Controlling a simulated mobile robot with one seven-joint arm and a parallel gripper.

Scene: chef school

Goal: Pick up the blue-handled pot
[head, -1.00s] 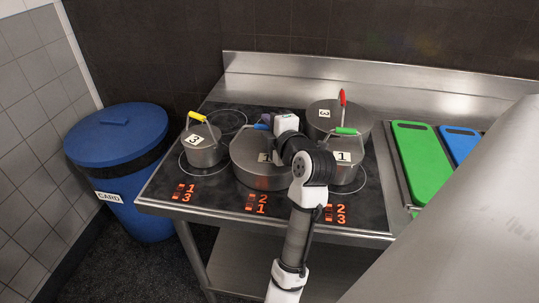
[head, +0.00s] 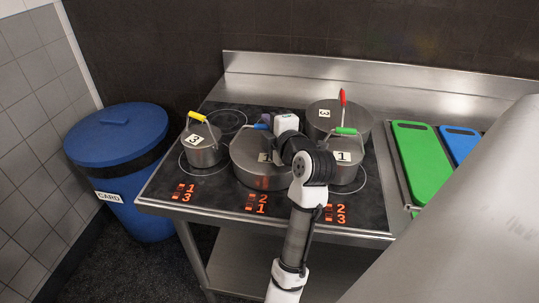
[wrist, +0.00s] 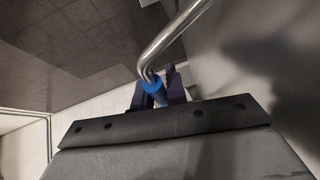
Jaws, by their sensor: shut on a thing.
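The blue-handled pot (head: 262,172) is a wide grey pot with a number label, at the front middle of the stove in the head view. My arm hides part of its right side. In the wrist view my gripper (wrist: 160,90) is shut on the blue grip of the handle (wrist: 153,86), with a dark finger on each side. The metal bail runs up and right from the grip. In the head view my gripper (head: 267,121) is at the handle. I cannot tell whether the pot is clear of the stove.
A yellow-handled pot (head: 202,150) stands to the left. A red-handled pot (head: 326,115) is behind right, and a green-handled pot (head: 347,155) is close on the right. Green (head: 420,160) and blue (head: 460,141) boards lie further right. A blue bin (head: 118,150) stands left.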

